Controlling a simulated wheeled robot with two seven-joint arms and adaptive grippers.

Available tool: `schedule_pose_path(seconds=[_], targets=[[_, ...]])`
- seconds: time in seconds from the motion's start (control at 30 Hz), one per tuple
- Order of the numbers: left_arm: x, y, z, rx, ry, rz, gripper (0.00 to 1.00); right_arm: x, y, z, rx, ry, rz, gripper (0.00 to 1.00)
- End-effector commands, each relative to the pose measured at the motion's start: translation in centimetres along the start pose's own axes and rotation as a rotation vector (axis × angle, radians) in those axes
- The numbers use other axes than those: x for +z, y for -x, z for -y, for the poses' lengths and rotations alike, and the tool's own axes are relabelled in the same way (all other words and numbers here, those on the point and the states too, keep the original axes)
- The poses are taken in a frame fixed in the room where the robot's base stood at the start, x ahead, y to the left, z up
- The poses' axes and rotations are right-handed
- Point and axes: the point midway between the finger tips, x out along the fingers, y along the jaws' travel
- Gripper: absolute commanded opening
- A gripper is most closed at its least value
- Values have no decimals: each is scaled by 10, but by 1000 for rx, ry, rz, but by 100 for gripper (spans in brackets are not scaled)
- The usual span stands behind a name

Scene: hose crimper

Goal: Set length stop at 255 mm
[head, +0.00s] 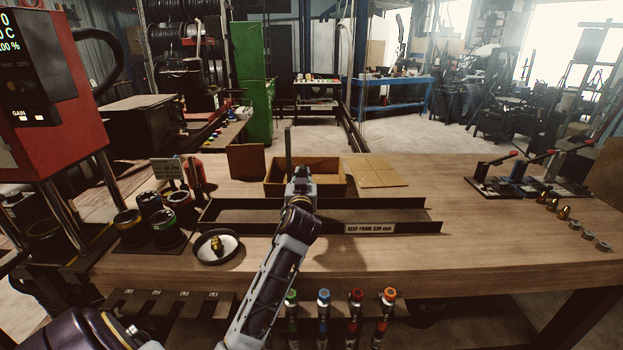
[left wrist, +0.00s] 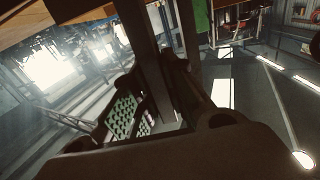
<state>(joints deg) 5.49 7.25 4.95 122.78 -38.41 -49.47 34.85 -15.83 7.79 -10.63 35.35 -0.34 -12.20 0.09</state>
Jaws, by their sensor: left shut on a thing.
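My left gripper (head: 299,186) reaches over the bench and hides part of the black rails. It is shut on a dark upright bar (head: 288,153), which rises in front of the cardboard box. In the left wrist view the gripper (left wrist: 165,100) has its fingers on either side of a dark bar (left wrist: 140,35); a green dotted pad shows on one finger. Two long black rails (head: 240,226) lie across the bench, with a pale label (head: 369,227) on the front one. I cannot tell a length scale or the stop's setting. My right gripper is not in view.
An open cardboard box (head: 330,182) stands behind the rails. A round dish (head: 216,247) with a brass fitting sits at front left, near dark cups (head: 164,230). Lever tools (head: 530,180), brass fittings and grey rings are at right. Bench between rails and tools is clear.

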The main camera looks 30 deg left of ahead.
Motion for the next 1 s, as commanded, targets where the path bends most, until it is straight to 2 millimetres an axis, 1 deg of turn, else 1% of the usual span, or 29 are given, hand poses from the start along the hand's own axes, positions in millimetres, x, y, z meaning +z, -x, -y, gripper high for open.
schedule_pose_path(seconds=[0.03,0.1,0.33,0.37,0.5,0.53,0.87,1.0], targets=[[0,0,1,-1,-1,1,0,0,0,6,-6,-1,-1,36],[1,0,2,-1,-2,1,0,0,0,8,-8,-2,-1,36],[1,0,1,-1,-1,1,0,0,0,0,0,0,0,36],[1,0,1,-1,-1,1,16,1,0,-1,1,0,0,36],[0,0,1,0,-1,1,34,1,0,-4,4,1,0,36],[0,0,1,0,-1,1,36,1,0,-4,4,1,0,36],[0,0,1,0,0,0,36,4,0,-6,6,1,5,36],[1,4,0,1,1,1,36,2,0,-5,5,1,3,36]])
